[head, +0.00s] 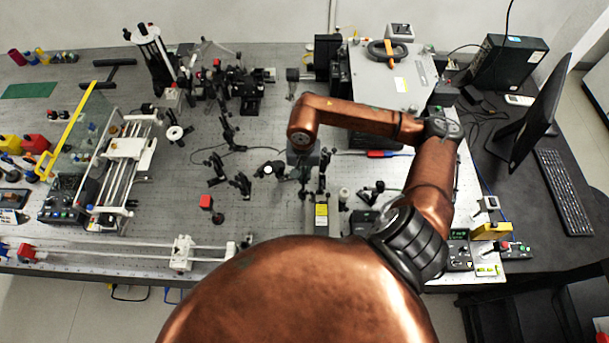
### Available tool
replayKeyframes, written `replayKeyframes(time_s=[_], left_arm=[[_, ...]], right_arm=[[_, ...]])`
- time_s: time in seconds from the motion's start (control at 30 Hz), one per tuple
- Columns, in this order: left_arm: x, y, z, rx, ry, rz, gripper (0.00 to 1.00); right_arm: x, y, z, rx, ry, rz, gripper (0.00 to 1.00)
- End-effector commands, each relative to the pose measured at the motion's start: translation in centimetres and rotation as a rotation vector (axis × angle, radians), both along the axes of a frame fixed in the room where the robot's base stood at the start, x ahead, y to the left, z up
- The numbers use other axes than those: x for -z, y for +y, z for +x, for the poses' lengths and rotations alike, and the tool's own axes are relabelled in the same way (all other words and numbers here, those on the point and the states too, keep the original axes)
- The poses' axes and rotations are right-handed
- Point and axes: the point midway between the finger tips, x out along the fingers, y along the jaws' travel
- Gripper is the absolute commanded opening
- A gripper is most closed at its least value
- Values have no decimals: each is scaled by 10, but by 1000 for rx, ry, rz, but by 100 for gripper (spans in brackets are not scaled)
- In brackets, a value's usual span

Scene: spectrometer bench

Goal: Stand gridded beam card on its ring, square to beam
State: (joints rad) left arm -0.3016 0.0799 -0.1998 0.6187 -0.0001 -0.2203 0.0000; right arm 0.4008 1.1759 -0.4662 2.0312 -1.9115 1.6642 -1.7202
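My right arm, copper-coloured, reaches over the bench from the lower right. Its gripper (303,172) points down over the middle of the optical bench. The gripper is small and dark against dark mounts, so I cannot tell whether its fingers are open or shut, or on anything. A small yellow and white card-like piece (321,214) is just below the gripper in the picture; I cannot make out a grid on it or tell whether it is the beam card. I cannot pick out the ring. My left gripper is not in view.
Several dark optic mounts (240,184) stand left of the gripper. A red-topped post (206,202) is at lower left. A rail stage (127,148) and a clear panel with yellow edge (74,130) fill the left. A grey instrument box (415,88), monitor (540,110) and keyboard (564,190) are right.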

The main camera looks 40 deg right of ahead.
Motion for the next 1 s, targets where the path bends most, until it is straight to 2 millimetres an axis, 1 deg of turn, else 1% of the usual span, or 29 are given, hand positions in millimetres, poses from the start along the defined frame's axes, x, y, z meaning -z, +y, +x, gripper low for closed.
replayKeyframes(time_s=[0.2, 0.23, 0.3, 0.5, 0.73, 0.87, 0.97, 1.0], left_arm=[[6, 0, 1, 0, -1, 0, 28], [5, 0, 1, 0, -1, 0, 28], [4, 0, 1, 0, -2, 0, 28], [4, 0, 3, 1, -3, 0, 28], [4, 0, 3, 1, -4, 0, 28], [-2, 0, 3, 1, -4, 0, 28], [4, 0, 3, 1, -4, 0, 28], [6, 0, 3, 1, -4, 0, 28]], right_arm=[[3, 0, 0, 0, -1, 0, 0], [3, 0, 0, 0, 0, 0, 4], [2, 0, 0, 0, 0, 0, 9], [2, 0, 0, 0, 0, 0, 22], [2, 0, 0, 0, 0, 0, 22], [-2, 0, 0, 1, 1, 1, 22], [-14, -1, 2, -1, -5, -4, 22], [-21, -1, 1, -1, -4, -2, 22]])
